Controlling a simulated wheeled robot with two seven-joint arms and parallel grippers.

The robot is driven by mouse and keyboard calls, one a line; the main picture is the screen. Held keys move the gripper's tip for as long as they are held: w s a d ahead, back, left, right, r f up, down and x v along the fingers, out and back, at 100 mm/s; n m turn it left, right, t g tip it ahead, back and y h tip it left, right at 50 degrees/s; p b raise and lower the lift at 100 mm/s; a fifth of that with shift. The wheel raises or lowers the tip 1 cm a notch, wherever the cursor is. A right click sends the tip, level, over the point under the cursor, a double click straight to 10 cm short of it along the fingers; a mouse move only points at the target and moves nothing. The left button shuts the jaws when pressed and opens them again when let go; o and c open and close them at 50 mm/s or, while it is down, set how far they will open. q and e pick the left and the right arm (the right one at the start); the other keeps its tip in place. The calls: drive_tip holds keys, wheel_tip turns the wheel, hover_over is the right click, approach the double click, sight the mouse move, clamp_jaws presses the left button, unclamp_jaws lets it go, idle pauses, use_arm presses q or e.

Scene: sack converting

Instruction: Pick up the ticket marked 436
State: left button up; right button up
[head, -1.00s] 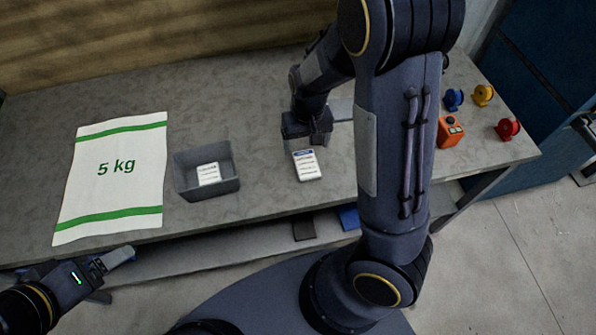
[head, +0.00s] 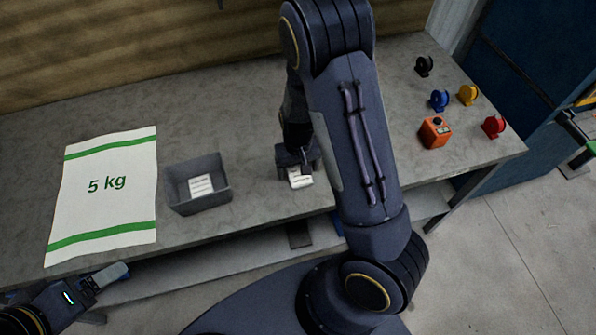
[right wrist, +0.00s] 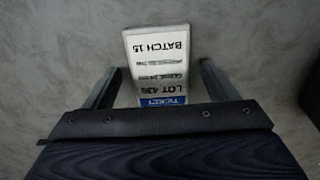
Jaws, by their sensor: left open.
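A white ticket (head: 300,178) with a blue header lies on the grey table, partly covered by my right gripper (head: 297,165). In the right wrist view the ticket (right wrist: 157,62) appears upside down and reads TICKET, a lot number that looks like 436, and BATCH 15. The right gripper's fingers (right wrist: 160,78) are open, one on each side of the ticket, with a gap on both sides. The ticket's near end is hidden by the gripper body. My left gripper (head: 110,275) is open and empty in front of the table's front edge, lower left.
A grey bin (head: 222,198) left of the ticket holds another white ticket or stack (head: 201,186). A white sack marked 5 kg (head: 105,195) lies flat at left. An orange device (head: 435,132) and black, blue, yellow and red spools (head: 493,127) stand at the table's right.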

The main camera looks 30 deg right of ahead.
drive_tip(key=c, duration=1)
